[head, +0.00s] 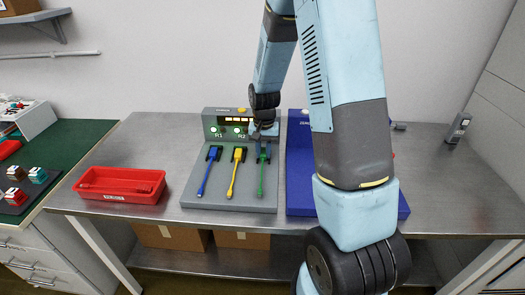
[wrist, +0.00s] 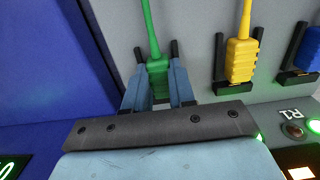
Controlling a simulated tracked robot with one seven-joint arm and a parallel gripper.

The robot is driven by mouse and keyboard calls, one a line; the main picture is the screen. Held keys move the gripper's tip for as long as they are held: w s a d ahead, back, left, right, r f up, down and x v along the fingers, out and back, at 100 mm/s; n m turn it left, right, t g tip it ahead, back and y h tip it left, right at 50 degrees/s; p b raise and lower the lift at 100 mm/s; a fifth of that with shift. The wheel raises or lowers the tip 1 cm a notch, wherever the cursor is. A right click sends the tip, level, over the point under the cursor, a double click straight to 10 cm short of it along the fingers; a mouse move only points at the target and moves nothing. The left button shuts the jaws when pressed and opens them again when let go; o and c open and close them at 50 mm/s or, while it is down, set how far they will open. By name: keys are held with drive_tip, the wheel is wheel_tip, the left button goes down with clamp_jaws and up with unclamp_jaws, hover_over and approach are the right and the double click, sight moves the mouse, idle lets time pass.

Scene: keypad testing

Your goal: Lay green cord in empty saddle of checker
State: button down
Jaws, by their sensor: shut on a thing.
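The green cord (head: 261,178) hangs down the right side of the grey checker (head: 230,203), and its ribbed plug end (wrist: 158,68) shows in the wrist view. My gripper (wrist: 160,92) is shut on this plug, with one finger on each side of it. The plug sits between two black saddle posts, seen on either side of it in the wrist view. Whether it rests on the saddle's bottom is hidden by the fingers. In the head view my gripper (head: 265,135) is small and partly dark against the checker's upright panel.
A blue cord (head: 206,177) and a yellow cord (head: 236,177) lie in the checker's other saddles. A blue device (head: 298,190) stands close on the right, partly behind my arm. A red tray (head: 122,198) is at left, with bare bench between it and the checker.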

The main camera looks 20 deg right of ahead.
drive_tip(key=shift+s+f, duration=0.2)
drive_tip(key=shift+f, duration=0.05)
drive_tip(key=c, duration=1.1)
unclamp_jaws()
drive_tip(key=shift+s, duration=0.1)
drive_tip(key=shift+o, duration=1.2)
drive_tip(key=shift+r, duration=0.3)
wheel_tip(320, 180, up, 14)
drive_tip(key=shift+w+f, duration=0.2)
drive_tip(key=shift+w, duration=0.25)
drive_tip(key=shift+d, duration=0.1)
drive_tip(key=s+r+n+t, duration=0.2)
drive_tip(key=s+r, duration=0.6)
drive_tip(key=s, duration=0.4)
drive_tip(key=s+r+n+t, duration=0.2)
drive_tip(key=s+r+t, duration=0.2)
drive_tip(key=s+r, duration=0.5)
drive_tip(key=s, duration=0.4)
drive_tip(key=shift+s+a+n, duration=0.2)
drive_tip(key=shift+a+n, duration=0.1)
